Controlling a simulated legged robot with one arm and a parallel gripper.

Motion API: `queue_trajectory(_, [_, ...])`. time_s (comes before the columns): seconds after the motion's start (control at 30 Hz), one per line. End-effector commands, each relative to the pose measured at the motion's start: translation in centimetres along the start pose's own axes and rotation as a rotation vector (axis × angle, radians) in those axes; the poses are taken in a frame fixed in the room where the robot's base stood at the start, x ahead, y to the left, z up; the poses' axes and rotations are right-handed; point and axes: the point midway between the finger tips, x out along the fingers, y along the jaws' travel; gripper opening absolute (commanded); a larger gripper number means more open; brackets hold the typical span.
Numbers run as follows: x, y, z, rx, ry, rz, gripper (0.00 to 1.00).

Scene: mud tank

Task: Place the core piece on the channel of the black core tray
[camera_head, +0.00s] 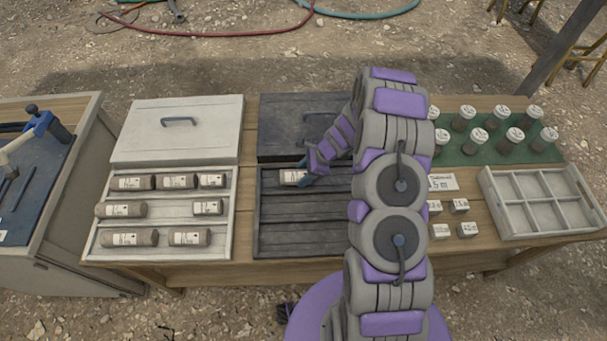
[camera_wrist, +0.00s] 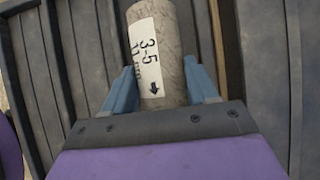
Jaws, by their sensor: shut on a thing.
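A grey core piece (camera_wrist: 172,18) with a white label reading "3-5" and an arrow is between the blue fingers of my gripper (camera_wrist: 162,88) in the wrist view. In the head view the core piece (camera_head: 293,177) is at the upper left of the black core tray (camera_head: 300,240), and my gripper (camera_head: 305,172) is shut on it from the right. The tray has long parallel channels and looks otherwise empty. Its right part is hidden by my arm. I cannot tell whether the piece touches the channel floor.
A white tray (camera_head: 90,240) with several labelled core pieces stands left, with a white lid (camera_head: 180,130) behind. A black lid (camera_head: 285,135) lies behind the black tray. Right are capped jars on a green mat (camera_head: 455,155), small label blocks (camera_head: 440,231) and a white divided box (camera_head: 490,205).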

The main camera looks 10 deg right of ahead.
Motion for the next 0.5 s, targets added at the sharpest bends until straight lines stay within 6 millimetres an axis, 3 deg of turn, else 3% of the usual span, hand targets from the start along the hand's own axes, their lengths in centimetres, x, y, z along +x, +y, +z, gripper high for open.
queue_trajectory(0.2, [-0.03, 0.0, 0.05, 0.0, 0.0, 0.0, 0.0])
queue_trajectory(0.23, [-0.02, 0.01, 0.03, 0.0, 0.0, 0.001, 0.59])
queue_trajectory(0.33, [-0.02, 0.02, 0.02, 0.0, 0.0, 0.001, 0.68])
queue_trajectory(0.5, [0.01, 0.01, 0.0, 0.0, 0.0, 0.001, 0.68])
